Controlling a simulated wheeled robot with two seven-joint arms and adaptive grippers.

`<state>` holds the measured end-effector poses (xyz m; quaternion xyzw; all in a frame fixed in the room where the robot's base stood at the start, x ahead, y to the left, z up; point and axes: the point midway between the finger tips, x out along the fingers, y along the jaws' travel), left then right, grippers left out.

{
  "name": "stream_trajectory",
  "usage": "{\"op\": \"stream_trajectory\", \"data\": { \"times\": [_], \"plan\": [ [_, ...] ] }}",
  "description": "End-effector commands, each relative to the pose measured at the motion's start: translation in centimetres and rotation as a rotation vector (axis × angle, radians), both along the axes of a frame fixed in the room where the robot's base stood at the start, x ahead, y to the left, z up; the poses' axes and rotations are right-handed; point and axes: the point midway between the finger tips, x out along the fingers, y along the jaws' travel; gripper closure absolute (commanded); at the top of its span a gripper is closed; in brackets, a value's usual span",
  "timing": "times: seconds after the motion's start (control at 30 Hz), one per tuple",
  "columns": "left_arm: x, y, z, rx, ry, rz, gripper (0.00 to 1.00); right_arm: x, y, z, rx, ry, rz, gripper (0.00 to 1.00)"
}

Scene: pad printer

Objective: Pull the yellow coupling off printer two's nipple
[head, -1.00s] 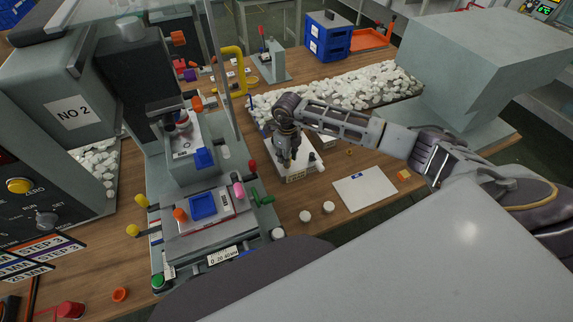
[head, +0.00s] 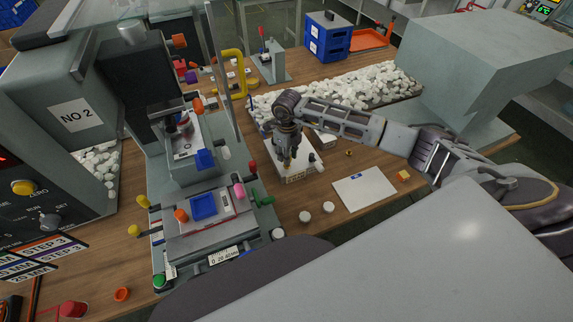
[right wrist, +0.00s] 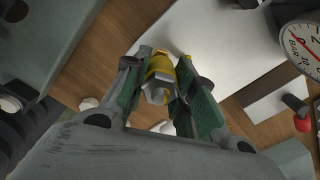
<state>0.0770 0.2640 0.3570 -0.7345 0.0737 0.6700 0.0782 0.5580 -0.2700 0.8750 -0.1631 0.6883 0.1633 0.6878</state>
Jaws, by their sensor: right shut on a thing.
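The coupling has a grey hex-shaped end facing the camera. The nipple is not clearly visible, so I cannot tell whether the coupling is still joined to it. My left gripper is not in view.
A tray of white pieces (head: 340,90) lies behind my right gripper. Two white caps (head: 316,212) and a white sheet (head: 364,188) lie on the wooden table. A dial gauge (right wrist: 303,45) and a red knob (right wrist: 303,124) show in the right wrist view.

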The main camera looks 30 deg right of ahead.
Motion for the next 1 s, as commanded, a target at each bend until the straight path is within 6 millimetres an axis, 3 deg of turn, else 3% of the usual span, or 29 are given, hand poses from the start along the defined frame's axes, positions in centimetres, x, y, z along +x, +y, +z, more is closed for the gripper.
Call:
{"op": "stream_trajectory", "data": {
  "times": [1.0],
  "plan": [
    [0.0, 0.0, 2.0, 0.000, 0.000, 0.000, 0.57, 0.0, 0.0, 3.5, 0.000, -0.001, 0.001, 1.00]
  ]
}}
